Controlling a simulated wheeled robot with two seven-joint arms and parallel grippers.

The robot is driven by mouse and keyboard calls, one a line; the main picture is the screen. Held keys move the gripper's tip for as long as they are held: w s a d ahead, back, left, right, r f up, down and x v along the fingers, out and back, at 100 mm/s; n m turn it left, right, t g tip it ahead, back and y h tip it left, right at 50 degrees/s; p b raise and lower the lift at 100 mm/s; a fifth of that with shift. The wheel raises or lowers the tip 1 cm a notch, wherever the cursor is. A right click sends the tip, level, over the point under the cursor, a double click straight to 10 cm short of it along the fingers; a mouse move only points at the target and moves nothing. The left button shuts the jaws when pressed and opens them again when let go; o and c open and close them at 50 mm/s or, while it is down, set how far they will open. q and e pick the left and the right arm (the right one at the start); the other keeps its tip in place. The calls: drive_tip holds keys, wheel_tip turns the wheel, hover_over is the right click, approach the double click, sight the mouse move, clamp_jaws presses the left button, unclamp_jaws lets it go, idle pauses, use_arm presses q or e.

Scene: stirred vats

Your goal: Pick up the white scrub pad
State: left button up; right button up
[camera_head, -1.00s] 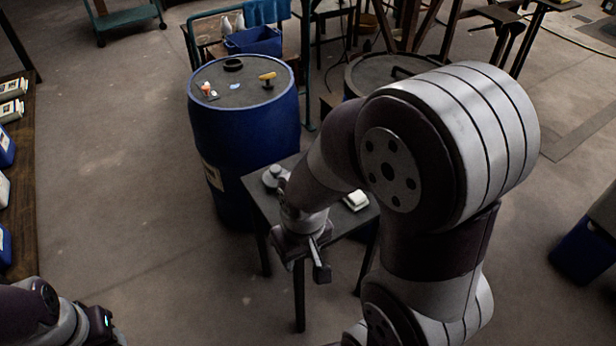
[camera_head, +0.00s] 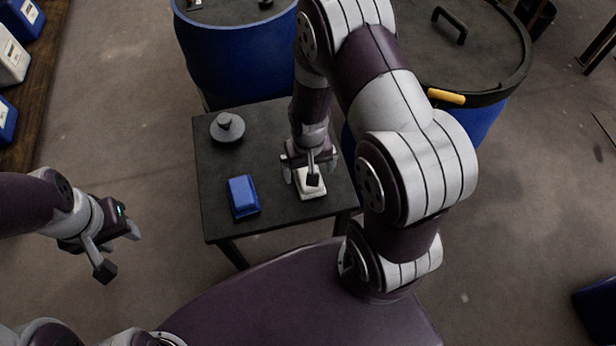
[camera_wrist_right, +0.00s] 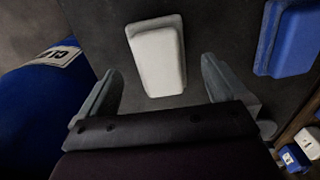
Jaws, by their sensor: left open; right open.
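The white scrub pad (camera_head: 313,188) lies on the small dark table (camera_head: 268,222), partly hidden by my right gripper (camera_head: 309,177) in the head view. In the right wrist view the white pad (camera_wrist_right: 158,58) lies ahead of my right gripper (camera_wrist_right: 160,90), roughly between its two spread fingers. The fingers are open and hold nothing; I cannot tell how high they are above the table. My left gripper (camera_head: 118,250) is open and empty, off to the left of the table over the floor.
A blue pad (camera_head: 242,196) lies left of the white one; it also shows in the right wrist view (camera_wrist_right: 290,40). A grey round knobbed object (camera_head: 227,128) stands at the table's back left. Blue drums (camera_head: 235,60) stand behind. Floor left of the table is clear.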

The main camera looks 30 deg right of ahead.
drive_tip(key=shift+w+d+f, duration=0.1)
drive_tip(key=shift+d+f, duration=0.15)
drive_tip(key=shift+f, duration=0.7)
drive_tip(key=shift+a+f, duration=0.1)
drive_tip(key=shift+f, duration=0.25)
drive_tip(key=shift+a, duration=0.3)
drive_tip(key=shift+d, duration=0.2)
drive_tip(key=c, duration=1.1)
drive_tip(key=shift+a, duration=0.1)
drive_tip(key=shift+c, duration=0.2)
